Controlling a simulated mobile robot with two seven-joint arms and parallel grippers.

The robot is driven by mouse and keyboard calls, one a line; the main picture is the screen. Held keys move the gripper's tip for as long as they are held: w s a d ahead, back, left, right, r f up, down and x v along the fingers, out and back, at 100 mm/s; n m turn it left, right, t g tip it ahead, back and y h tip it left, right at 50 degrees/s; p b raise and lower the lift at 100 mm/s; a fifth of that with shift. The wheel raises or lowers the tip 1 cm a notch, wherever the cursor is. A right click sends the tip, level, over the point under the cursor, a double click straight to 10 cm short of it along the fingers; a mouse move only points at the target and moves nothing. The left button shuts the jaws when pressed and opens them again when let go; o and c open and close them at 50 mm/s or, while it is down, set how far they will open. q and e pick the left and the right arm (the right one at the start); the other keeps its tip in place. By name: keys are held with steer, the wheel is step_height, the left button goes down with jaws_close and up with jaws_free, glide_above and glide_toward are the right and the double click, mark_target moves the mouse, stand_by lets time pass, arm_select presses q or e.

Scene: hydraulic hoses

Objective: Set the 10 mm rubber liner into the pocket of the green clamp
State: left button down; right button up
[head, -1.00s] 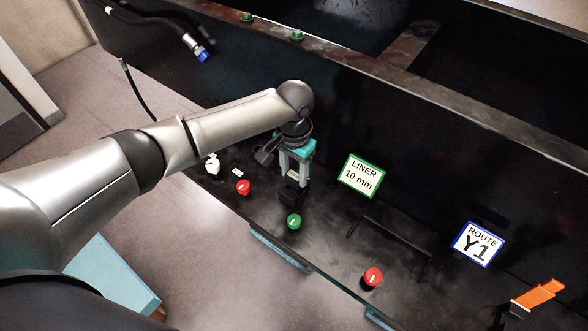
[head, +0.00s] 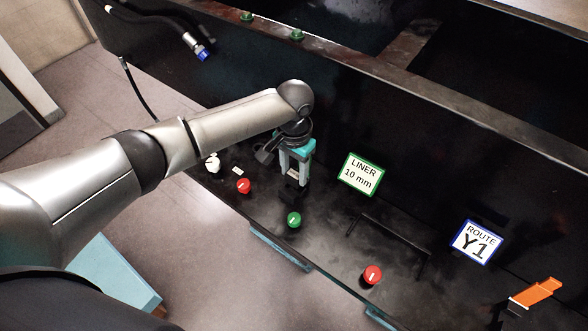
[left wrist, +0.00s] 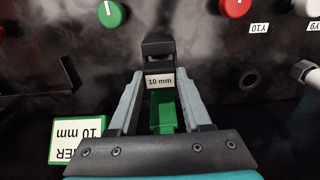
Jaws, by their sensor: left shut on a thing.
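My left gripper (head: 293,184) points down at the dark panel, and it also shows in the left wrist view (left wrist: 160,80). Its grey fingers are shut on a small piece with a white "10 mm" label (left wrist: 160,82), which I take to be the rubber liner. A black block (left wrist: 158,48) shows just beyond the fingertips, and I cannot tell whether it touches the liner. My right gripper is not in view.
A green-edged "LINER 10 mm" sign (head: 360,174) stands right of the gripper. A green knob (head: 294,220) and red knobs (head: 243,186) (head: 372,275) stick up nearby. A black rail (head: 395,232), a "ROUTE Y1" sign (head: 477,243) and an orange part (head: 537,293) lie further right.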

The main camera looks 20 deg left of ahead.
mark_target(294, 174)
arm_select(q)
steer(key=shift+f+b, duration=1)
steer(key=shift+f, duration=1)
steer(key=shift+c, duration=1.3)
jaws_free()
step_height(294, 174, up, 15)
